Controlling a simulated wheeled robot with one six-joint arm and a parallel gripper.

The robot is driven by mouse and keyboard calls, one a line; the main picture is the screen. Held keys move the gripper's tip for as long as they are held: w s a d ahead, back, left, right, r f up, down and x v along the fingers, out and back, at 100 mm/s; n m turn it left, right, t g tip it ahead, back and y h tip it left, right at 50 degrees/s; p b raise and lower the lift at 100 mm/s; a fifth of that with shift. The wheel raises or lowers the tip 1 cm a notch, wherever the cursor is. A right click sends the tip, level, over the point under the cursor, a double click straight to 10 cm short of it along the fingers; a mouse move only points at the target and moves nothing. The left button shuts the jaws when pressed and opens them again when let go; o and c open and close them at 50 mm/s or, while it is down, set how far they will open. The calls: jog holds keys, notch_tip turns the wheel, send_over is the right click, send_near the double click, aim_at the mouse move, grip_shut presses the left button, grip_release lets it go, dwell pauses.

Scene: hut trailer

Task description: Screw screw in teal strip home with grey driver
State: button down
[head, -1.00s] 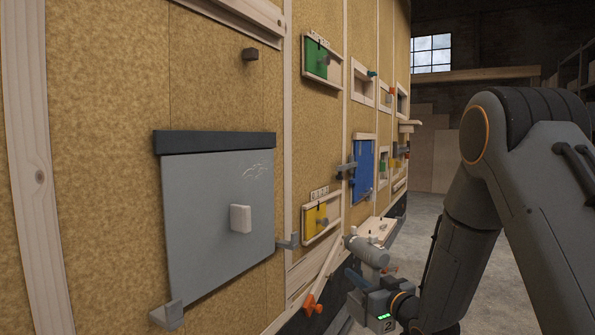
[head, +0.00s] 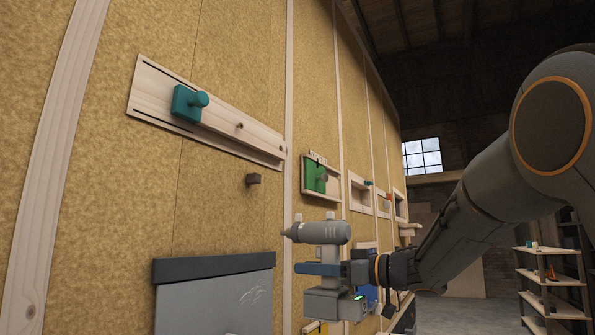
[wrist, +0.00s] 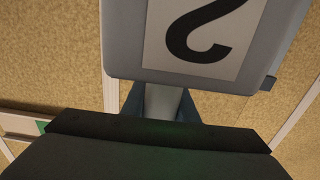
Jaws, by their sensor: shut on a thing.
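My gripper (head: 316,268) is shut on the handle of the grey driver (head: 322,232). The driver is upright, its nose pointing left, well apart from the wall. In the wrist view its base (wrist: 205,40) carries a dark mark on a white label, and its handle (wrist: 163,103) sits between my blue fingers. A pale wooden strip (head: 215,125) on the wall at the upper left bears a teal block (head: 187,104) with a round knob. A small brown peg or screw head (head: 239,125) stands out of the strip. I cannot tell which part is the task's screw.
A dark peg (head: 253,180) juts from the wall below the strip. A grey panel (head: 215,300) with a dark top bar is at the lower left. A green panel (head: 315,177) in a wooden frame is behind the driver. Shelves (head: 552,285) stand far right.

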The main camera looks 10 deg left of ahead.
jog(key=s+r, duration=0.5)
jog(key=r, duration=0.3)
jog(key=s+a+r+p, duration=0.1)
jog(key=s+r, duration=0.4)
jog(key=r, duration=0.3)
jog(key=s+r, duration=0.5)
jog(key=r, duration=0.4)
jog(key=shift+s+a+p, duration=0.2)
jog(key=shift+s+p, duration=0.05)
jog(key=shift+p, duration=0.1)
jog(key=shift+d+r+p, duration=0.1)
jog(key=shift+d+p, duration=0.1)
jog(key=shift+p, duration=0.55)
jog(key=shift+p+x, duration=1.25)
jog(key=shift+x, duration=1.6)
jog(key=shift+a+p, duration=0.25)
jog(key=shift+p, duration=0.1)
jog(key=shift+w+a+p, duration=0.15)
jog(key=shift+a+p, duration=0.15)
jog(key=shift+w+a, duration=0.3)
jog(key=shift+a, duration=0.35)
